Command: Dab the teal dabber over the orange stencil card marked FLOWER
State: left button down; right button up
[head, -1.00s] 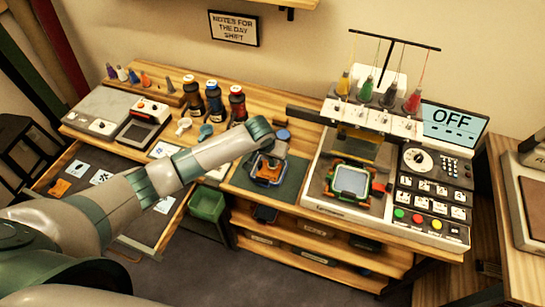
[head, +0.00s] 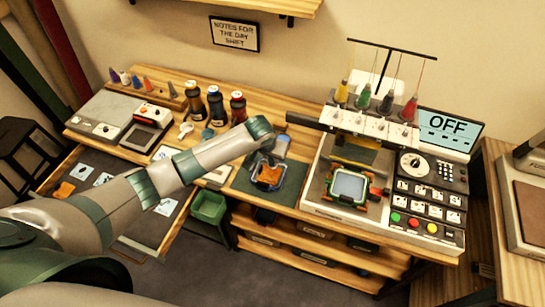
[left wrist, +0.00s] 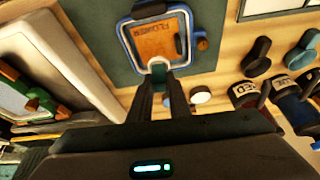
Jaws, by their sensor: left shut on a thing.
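The orange stencil card (head: 268,173) lies inside a blue hoop on a dark green mat in the head view. In the left wrist view the card (left wrist: 158,40) shows the word FLOWER, upside down, within the blue frame (left wrist: 124,42). My left gripper (left wrist: 160,82) is shut on the teal dabber (left wrist: 157,66), whose visible end overlaps the near edge of the hoop. I cannot tell whether it touches the card. In the head view my arm's wrist hides most of the gripper and dabber. My right gripper is in neither view.
The embroidery machine (head: 410,214) with its screen OFF stands right of the mat (head: 290,182). A second hoop (head: 350,186) sits on it. Paint bottles (head: 214,104) and small scoops stand behind my arm. An open drawer (head: 160,228) holds more cards at the left.

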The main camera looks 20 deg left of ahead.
aim_at(269, 164)
pick_arm(q)
notch_tip(269, 164, up, 2)
jog(key=shift+p, duration=0.65)
jog(key=shift+r, duration=1)
jog(key=shift+f, duration=0.15)
jog(key=shift+s+a+f+b, duration=0.1)
jog(key=shift+a+f+b, duration=0.15)
jog(key=shift+f, duration=0.7)
jog(key=shift+s+a+f+b, duration=0.15)
jog(key=shift+f+b, duration=0.2)
jog(key=shift+f, duration=0.55)
jog(key=shift+s+a+f+b, duration=0.1)
jog(key=shift+a+f+b, duration=0.15)
jog(key=shift+f, duration=0.7)
jog(key=shift+f+b, duration=0.3)
jog(key=shift+f, duration=0.2)
jog(key=shift+s+f+p, duration=0.1)
jog(key=shift+s+p, duration=0.05)
jog(key=shift+p, duration=0.2)
dwell(0.7)
